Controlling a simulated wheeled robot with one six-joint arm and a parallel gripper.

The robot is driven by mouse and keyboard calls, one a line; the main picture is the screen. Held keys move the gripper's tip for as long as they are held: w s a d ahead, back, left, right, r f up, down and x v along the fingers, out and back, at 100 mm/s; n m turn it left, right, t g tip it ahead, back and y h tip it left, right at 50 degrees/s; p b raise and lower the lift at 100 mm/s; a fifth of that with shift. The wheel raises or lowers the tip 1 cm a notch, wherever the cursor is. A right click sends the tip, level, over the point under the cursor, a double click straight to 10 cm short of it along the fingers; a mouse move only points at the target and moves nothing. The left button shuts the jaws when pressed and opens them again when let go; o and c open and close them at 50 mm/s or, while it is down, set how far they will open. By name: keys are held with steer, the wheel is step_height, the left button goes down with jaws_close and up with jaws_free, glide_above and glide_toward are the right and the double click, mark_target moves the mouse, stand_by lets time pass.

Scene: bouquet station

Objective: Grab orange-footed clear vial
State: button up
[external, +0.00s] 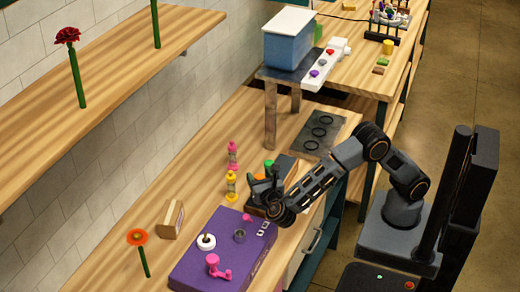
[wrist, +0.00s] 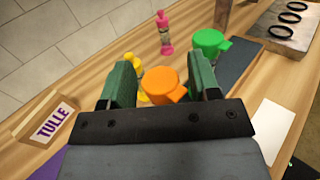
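An orange round piece with a side tab (wrist: 165,85), seen from above, shows in the wrist view between the fingers of my gripper (wrist: 161,82). It appears to be the orange part of the vial; no clear body can be made out. My gripper is open, with one dark green finger on each side and gaps to the orange piece. I cannot tell whether the piece is level with the fingertips or below them. In the external view my gripper (external: 264,186) is over the dark tray (external: 287,166) and hides most of the vial.
A similar green piece (wrist: 210,42) stands just beyond the orange one. A purple case (external: 205,268) lies in front; a plate with black rings (external: 322,132) lies behind.

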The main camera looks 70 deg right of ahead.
jaws_close()
stand_by(0.3)
